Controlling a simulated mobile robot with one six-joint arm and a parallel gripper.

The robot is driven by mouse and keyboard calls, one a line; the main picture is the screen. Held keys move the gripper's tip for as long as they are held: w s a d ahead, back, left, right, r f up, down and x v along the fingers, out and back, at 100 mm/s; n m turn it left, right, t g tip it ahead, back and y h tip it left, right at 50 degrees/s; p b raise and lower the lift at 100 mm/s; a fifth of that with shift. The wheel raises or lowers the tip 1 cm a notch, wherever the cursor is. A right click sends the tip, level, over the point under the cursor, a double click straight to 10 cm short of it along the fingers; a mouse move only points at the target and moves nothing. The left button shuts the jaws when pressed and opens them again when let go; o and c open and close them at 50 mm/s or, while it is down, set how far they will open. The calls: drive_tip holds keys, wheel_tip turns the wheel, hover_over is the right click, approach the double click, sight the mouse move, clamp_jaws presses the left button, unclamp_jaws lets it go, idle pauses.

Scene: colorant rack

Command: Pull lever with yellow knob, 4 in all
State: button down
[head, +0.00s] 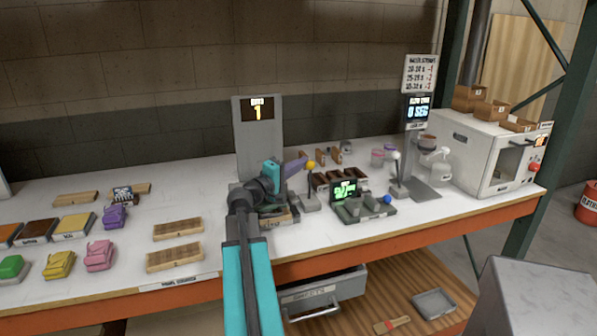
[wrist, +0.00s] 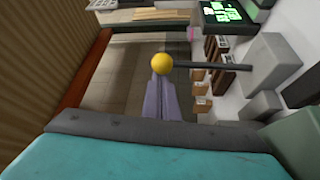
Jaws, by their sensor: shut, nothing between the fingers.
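The yellow knob (head: 311,164) tops a thin upright lever on a small grey base (head: 311,204) at the middle of the bench. In the wrist view the yellow knob (wrist: 162,63) is right at the tips of my gripper (wrist: 161,82), with its dark rod (wrist: 215,67) running right to the base. My gripper (head: 304,162) has lavender fingers, which are shut with nothing between them. The fingertips are beside the knob; I cannot tell whether they touch it. A grey panel (head: 243,140) behind has a screen showing 1.
A white-knobbed lever (head: 397,156) and a blue knob (head: 387,200) stand to the right, near a small green-lit screen (head: 344,189). A white oven-like box (head: 480,155) is at the far right. An open drawer (head: 322,295) juts out below.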

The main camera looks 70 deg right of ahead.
drive_tip(key=shift+s+a+f+b, duration=0.1)
drive_tip(key=shift+s+a+b, duration=0.9)
drive_tip(key=shift+a+b, duration=0.3)
drive_tip(key=shift+d, duration=0.15)
drive_tip(key=b, duration=0.2)
approach(308, 166)
drive_tip(key=shift+w+d, duration=0.2)
drive_tip(key=shift+w, duration=0.8)
drive_tip(key=shift+w+d, duration=0.2)
drive_tip(key=shift+w, duration=0.85)
drive_tip(key=shift+s+r, duration=0.1)
drive_tip(key=shift+r, duration=0.25)
